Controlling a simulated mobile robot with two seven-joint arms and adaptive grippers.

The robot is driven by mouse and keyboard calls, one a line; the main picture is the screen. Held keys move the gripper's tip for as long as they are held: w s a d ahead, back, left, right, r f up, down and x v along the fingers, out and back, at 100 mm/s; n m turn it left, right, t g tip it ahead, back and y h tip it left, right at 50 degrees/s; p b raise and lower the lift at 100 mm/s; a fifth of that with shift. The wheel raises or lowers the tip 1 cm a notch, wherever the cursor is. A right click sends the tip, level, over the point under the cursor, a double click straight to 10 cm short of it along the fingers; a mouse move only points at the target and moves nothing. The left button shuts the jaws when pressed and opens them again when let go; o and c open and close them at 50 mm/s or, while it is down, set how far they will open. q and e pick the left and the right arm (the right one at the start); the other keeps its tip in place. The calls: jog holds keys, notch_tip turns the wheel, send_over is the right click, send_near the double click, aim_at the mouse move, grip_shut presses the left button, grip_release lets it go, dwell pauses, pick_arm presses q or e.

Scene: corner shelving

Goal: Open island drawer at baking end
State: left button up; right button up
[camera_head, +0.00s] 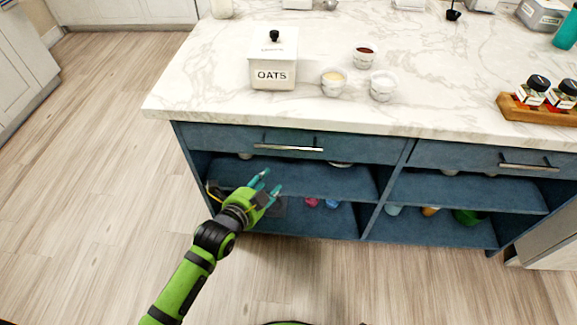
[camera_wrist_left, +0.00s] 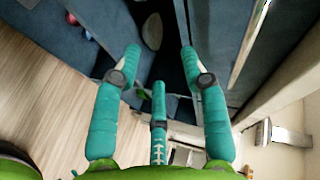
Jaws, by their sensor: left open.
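The blue island (camera_head: 410,157) has two drawers under its white marble top. The left drawer (camera_head: 220,138), below the oats canister, is shut; its long metal bar handle (camera_head: 288,148) is clear of my fingers. The right drawer (camera_head: 455,155) is also shut, with a similar handle (camera_head: 528,166). My left gripper (camera_head: 269,181) is open and empty, below and left of the left handle, in front of the open shelf. In the left wrist view its teal fingers (camera_wrist_left: 161,52) are spread with nothing between them. A metal bar (camera_wrist_left: 248,42) shows to their right. My right gripper is out of view.
On the countertop (camera_head: 190,85) stand a white oats canister (camera_head: 273,62), several small bowls (camera_head: 333,82) and a wooden spice rack (camera_head: 540,112). Open shelves (camera_head: 300,178) below the drawers hold small coloured items. The wooden floor (camera_head: 90,170) at left is clear.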

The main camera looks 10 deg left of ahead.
aim_at(289, 146)
pick_arm(q)
notch_tip(289, 146, up, 8)
jog(key=w+d+m+t+h+b, duration=0.1)
jog(key=d+m+t+h+b, duration=0.1)
jog(key=d+m, duration=0.15)
jog(key=x, duration=0.6)
jog(key=shift+w+a+f+b, duration=0.2)
jog(key=shift+w+a+b, duration=0.05)
jog(key=shift+a+b, duration=0.1)
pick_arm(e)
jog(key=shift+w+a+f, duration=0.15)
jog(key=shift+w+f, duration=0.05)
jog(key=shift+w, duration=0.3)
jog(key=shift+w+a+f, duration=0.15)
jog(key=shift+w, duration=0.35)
pick_arm(q)
grip_shut()
